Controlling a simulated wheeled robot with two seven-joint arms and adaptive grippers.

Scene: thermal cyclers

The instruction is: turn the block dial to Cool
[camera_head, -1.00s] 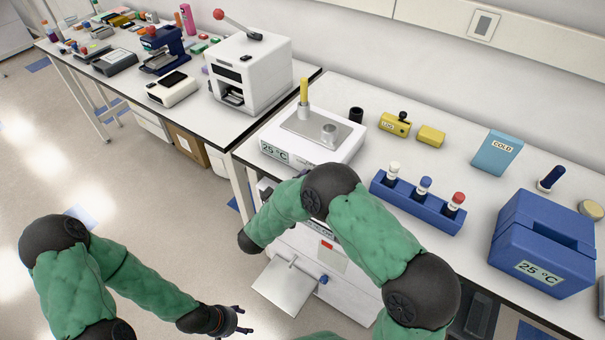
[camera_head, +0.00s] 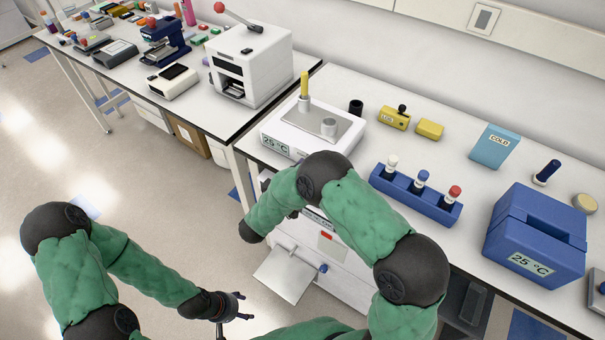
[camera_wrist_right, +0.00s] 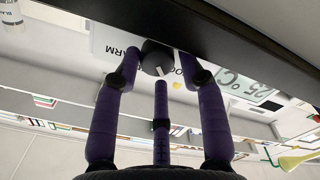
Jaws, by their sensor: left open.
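The block dial (camera_wrist_right: 157,57) is a black knob with a pale pointer mark, seen in the right wrist view. An upside-down "WARM" label is left of it; a partly covered label is right of it. My right gripper (camera_wrist_right: 160,66) has its purple fingers on both sides of the dial; I cannot tell whether they press on it. The white block unit (camera_head: 322,143) reads 25 °C; that readout (camera_wrist_right: 249,87) also shows upside down in the wrist view. My right arm hides the dial in the head view. My left gripper (camera_head: 236,309) is open and empty, low over the floor.
On the bench stand a blue rack (camera_head: 413,196) with capped tubes, a blue 25 °C box (camera_head: 537,240), a light-blue COLD box (camera_head: 494,149) and yellow blocks (camera_head: 429,129). A white lever machine (camera_head: 252,68) stands on the left bench. A white flap (camera_head: 284,274) juts out below the bench.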

